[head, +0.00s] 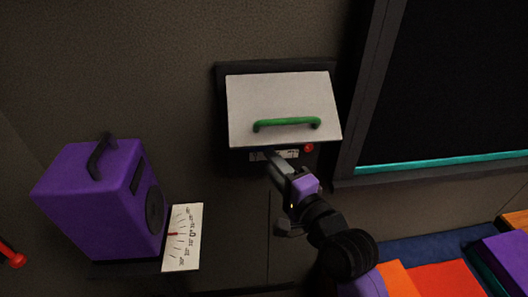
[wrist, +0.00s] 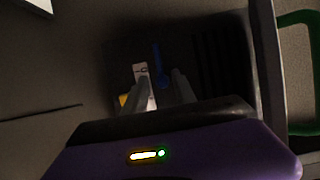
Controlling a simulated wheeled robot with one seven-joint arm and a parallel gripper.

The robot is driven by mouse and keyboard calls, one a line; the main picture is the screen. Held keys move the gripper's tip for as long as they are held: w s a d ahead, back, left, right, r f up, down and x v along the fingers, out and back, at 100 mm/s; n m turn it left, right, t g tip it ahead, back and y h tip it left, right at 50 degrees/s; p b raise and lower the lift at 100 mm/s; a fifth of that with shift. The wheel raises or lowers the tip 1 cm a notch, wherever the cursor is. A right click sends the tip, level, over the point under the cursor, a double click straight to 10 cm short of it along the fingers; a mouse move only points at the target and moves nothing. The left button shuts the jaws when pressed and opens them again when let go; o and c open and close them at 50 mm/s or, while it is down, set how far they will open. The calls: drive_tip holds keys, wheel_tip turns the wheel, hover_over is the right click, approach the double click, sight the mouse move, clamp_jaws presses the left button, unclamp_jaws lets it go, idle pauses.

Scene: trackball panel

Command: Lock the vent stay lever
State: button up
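The vent's pale flap (head: 275,100) stands tilted out from its dark wall frame (head: 222,90) and carries a green handle (head: 287,124). A blue lever-like piece (wrist: 157,64) shows inside the dark recess in the wrist view; I take it to be the stay lever. A small blue patch (head: 255,156) shows under the flap in the head view. My gripper (head: 275,160) is just below the flap. In the wrist view my gripper (wrist: 162,82) has its fingers apart, pointing into the recess, with the blue piece beyond the tips. Whether they touch anything is unclear.
A white label (wrist: 140,72) and a yellow bit (wrist: 123,100) lie near the fingers. A red knob (head: 309,148) sits under the flap's right side. A purple box (head: 85,205) and a dial card (head: 183,238) are left. A dark window (head: 450,90) is right.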

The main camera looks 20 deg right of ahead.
sight(261, 150)
drive_tip(key=shift+w+a+p, duration=0.15)
drive_tip(key=shift+w+p, duration=0.15)
drive_tip(key=shift+w, duration=1.9)
drive_tip(key=shift+c, duration=0.2)
clamp_jaws()
